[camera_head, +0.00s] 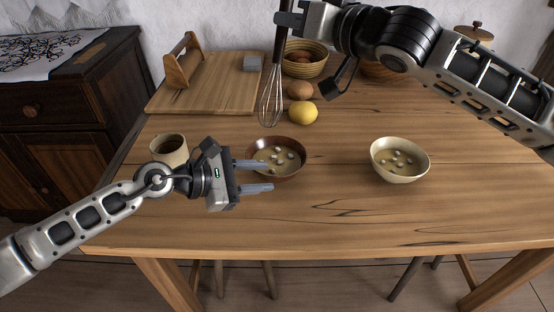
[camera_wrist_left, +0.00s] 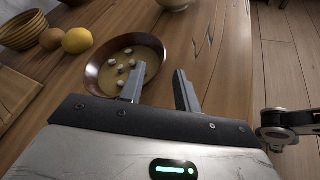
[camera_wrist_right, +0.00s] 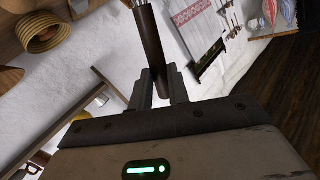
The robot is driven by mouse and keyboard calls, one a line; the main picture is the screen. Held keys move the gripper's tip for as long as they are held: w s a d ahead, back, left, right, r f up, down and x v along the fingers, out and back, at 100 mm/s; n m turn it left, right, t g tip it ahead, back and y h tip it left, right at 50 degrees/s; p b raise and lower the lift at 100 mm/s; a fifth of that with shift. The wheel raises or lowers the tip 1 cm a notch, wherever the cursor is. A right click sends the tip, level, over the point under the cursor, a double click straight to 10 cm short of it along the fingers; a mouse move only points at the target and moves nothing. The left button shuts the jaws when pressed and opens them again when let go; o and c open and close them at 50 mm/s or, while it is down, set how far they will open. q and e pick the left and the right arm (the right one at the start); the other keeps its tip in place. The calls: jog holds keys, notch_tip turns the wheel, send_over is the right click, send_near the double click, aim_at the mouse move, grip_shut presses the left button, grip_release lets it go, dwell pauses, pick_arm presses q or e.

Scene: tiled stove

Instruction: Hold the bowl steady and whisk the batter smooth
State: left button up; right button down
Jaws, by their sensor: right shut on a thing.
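A brown bowl (camera_head: 263,147) of batter with several pale lumps stands on the table; it also shows in the left wrist view (camera_wrist_left: 93,76). A cream bowl (camera_head: 416,177) with similar lumpy batter stands to its right. My left gripper (camera_head: 268,176) is open and empty, its fingers reaching toward the brown bowl's near left side. In the left wrist view one finger overlaps the bowl's edge; I cannot tell whether it touches. My right gripper (camera_head: 284,18) is shut on the dark handle of the whisk (camera_head: 271,101). The whisk hangs wires down, its tip appearing just behind the brown bowl.
A lemon (camera_head: 303,113) and an egg (camera_head: 300,90) lie behind the brown bowl. A cup (camera_head: 169,150) stands left, behind my left arm. A wooden board (camera_head: 215,88) with a wooden holder (camera_head: 183,62) and a basket (camera_head: 305,68) are at the back. The front right table is clear.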

aim_at(281, 175)
pick_arm(q)
jog(key=x, duration=0.5)
jog(key=shift+w+d+f, duration=0.1)
jog(key=shift+w+d, duration=0.05)
jog(key=shift+d, duration=0.1)
grip_shut()
jog(key=shift+f, duration=0.1)
dwell(0.3)
jog(key=shift+a+f, duration=0.1)
pick_arm(e)
jog(key=s+a+f+n+t+y, duration=0.1)
jog(key=s+f+n, duration=0.2)
jog(key=f, duration=0.9)
jog(key=shift+a+f+n+t, duration=0.2)
jog(key=shift+f+n+t, duration=0.1)
jog(key=shift+n, duration=0.2)
